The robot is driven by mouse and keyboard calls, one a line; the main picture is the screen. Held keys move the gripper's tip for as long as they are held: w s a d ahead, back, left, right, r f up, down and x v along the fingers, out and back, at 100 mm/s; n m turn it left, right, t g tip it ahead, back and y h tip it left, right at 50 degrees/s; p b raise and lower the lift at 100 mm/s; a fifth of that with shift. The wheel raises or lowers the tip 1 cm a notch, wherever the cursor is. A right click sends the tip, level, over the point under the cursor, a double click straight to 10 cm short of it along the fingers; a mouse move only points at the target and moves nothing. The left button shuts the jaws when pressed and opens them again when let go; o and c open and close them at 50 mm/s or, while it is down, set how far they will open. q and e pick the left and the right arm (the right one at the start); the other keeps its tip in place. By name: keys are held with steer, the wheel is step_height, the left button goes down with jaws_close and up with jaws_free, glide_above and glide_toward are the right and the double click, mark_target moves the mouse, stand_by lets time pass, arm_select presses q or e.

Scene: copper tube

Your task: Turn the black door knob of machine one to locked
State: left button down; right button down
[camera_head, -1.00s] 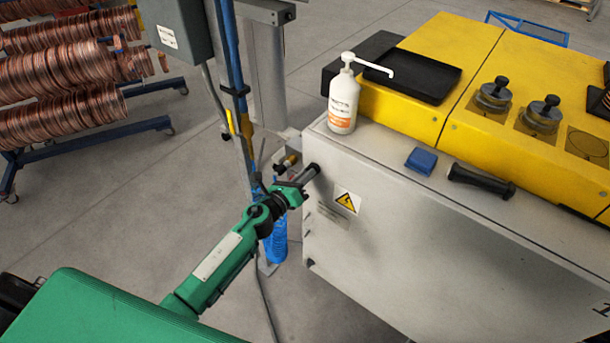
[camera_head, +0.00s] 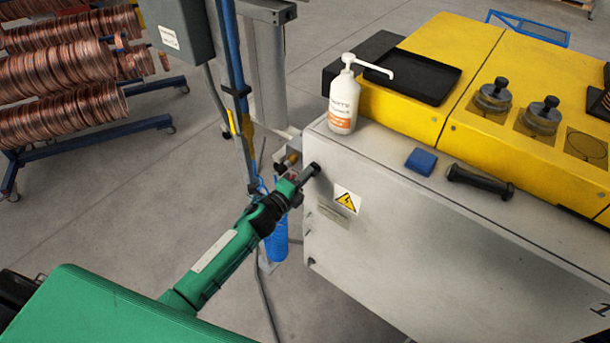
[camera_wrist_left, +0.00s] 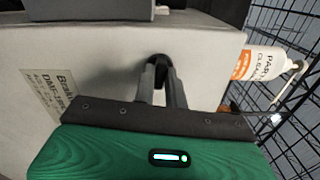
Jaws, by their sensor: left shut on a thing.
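The black door knob (camera_wrist_left: 160,62) sits on the light grey front of machine one (camera_head: 430,255), near its upper left corner in the head view. My left gripper (camera_head: 309,173) reaches it from the front left. In the left wrist view the two fingers of my left gripper (camera_wrist_left: 161,72) are closed on the knob, one on each side. The fingers hide part of the knob, and its exact angle is hard to read. In the head view the knob is mostly hidden by the fingertips. My right gripper is not in view.
A yellow warning label (camera_head: 346,201) is right of the knob. A blue post (camera_head: 232,70) with hoses stands close left of the gripper.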

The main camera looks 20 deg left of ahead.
arm_select(q)
steer(key=shift+n, duration=0.7)
steer(key=c, duration=1.4)
jaws_free()
steer(key=shift+c, duration=0.2)
steer(key=shift+s, duration=0.1)
steer(key=b+v, duration=0.3)
steer(key=v, duration=1)
steer(key=shift+s+a+b, duration=0.15)
steer(key=shift+s+b, duration=0.15)
steer(key=shift+b, duration=0.05)
